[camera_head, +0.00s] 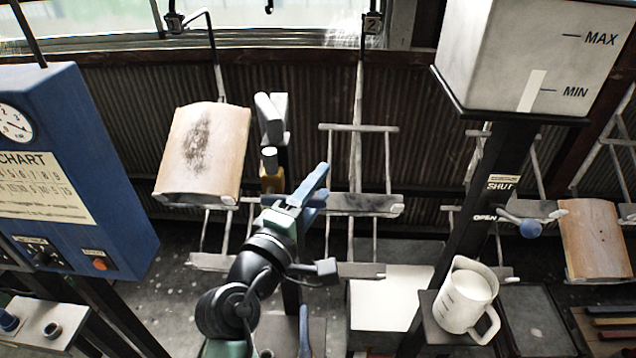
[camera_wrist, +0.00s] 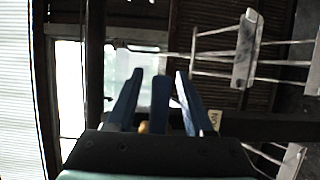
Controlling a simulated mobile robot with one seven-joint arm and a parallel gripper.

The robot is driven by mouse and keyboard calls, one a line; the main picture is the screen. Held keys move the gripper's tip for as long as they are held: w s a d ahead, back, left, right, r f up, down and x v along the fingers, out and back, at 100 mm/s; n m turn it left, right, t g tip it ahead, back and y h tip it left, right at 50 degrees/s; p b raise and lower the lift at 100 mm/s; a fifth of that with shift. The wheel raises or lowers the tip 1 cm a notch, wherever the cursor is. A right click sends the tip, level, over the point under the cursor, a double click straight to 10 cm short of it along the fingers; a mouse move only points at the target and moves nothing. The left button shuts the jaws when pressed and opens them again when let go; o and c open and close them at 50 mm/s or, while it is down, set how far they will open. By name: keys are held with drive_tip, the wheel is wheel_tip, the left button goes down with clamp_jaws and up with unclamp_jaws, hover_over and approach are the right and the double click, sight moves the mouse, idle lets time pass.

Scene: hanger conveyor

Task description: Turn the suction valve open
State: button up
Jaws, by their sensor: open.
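My gripper (camera_head: 318,178) is left of centre in the head view, its blue fingers pointing up and right. In the wrist view its outer blue fingers (camera_wrist: 156,78) stand apart, with a blue upright shape between them; I cannot tell what it is. A brass-coloured fitting (camera_head: 271,184) with a pale cap stands on a dark post just behind my gripper. A yellowish spot shows between the fingers in the wrist view. At right, a lever with a blue knob (camera_head: 530,228) sits on the tank's dark post by SHUT and OPEN labels. No label clearly names the suction valve.
A blue chart cabinet (camera_head: 118,165) stands left. A tank (camera_head: 535,50) marked MAX and MIN is at upper right, with a white jug (camera_head: 466,296) on a shelf below. Hanger racks carry a tan curved tile (camera_head: 203,150) behind my gripper and another (camera_head: 594,240) at right.

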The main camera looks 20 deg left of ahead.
clamp_jaws()
idle(0.3)
idle(1.2)
